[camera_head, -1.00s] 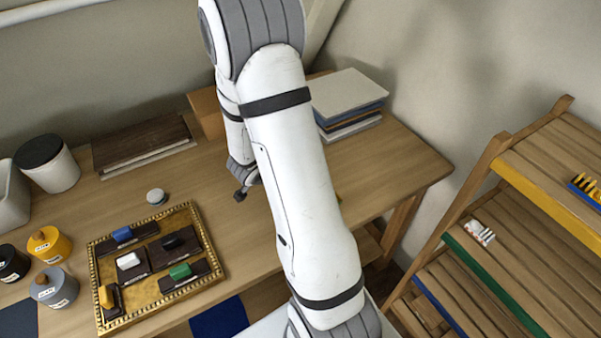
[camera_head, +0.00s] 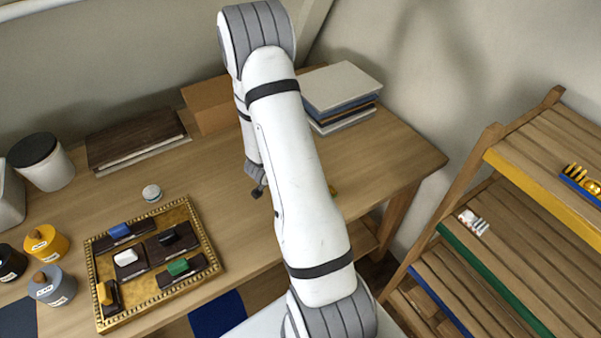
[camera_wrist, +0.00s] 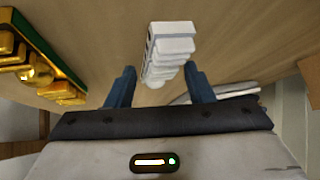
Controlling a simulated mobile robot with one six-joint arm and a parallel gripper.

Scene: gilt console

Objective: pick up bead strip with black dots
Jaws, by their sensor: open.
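A white bead strip (camera_wrist: 168,45) stands on the wooden table in the wrist view. It has several blocky white beads and small dark marks on its left side; I cannot tell clearly whether these are black dots. My gripper (camera_wrist: 160,84) is open, its two blue fingers on either side of the strip's near end, with gaps showing. A gold bead strip (camera_wrist: 30,70) with a green edge lies to the left. In the head view my arm hides the gripper and the white strip.
A stack of books (camera_head: 342,92) and a cardboard box (camera_head: 210,105) are at the table's back. A gilt tray (camera_head: 205,232) with several coloured blocks is at left, near jars (camera_head: 46,243). A slatted shelf (camera_head: 500,230) at right holds small items.

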